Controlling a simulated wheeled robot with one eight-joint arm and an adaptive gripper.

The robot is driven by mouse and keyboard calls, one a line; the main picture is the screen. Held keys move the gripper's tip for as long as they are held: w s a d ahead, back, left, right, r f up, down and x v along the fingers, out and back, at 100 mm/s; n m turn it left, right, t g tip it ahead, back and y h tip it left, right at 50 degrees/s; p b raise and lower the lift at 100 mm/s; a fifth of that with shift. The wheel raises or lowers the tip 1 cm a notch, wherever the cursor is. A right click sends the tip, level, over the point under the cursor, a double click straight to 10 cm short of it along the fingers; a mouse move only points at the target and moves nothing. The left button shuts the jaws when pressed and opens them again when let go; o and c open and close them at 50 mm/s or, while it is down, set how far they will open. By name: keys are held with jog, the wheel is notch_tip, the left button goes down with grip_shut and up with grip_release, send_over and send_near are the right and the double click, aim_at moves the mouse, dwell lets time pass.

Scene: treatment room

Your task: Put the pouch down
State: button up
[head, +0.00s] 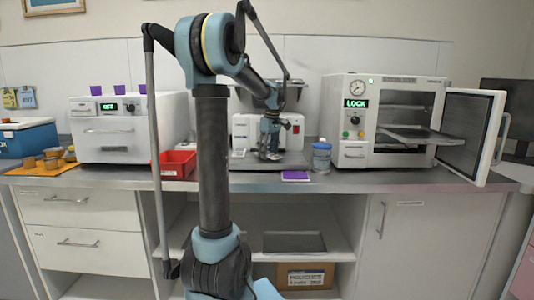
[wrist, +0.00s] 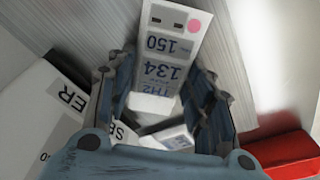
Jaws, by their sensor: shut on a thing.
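The pouch (wrist: 168,62) is a pale, flat piece with printed figures, blue lettering and a pink dot. In the wrist view it stands out between the fingers of my gripper (wrist: 167,98), which is shut on it. In the head view my gripper (head: 270,152) points down over the grey platform in front of the white middle machine (head: 292,128). The pouch cannot be made out there, being small and partly hidden by the fingers. Whether it touches the surface below, I cannot tell.
A red bin (head: 178,165) stands left of my gripper. A blue-lidded jar (head: 321,157) and a purple pad (head: 295,175) are to the right.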

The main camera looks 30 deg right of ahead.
aim_at(270, 154)
jog(key=o, duration=0.9)
jog(key=shift+o, duration=0.2)
notch_tip(270, 154, up, 12)
jog(key=s, duration=0.1)
jog(key=shift+s, duration=0.35)
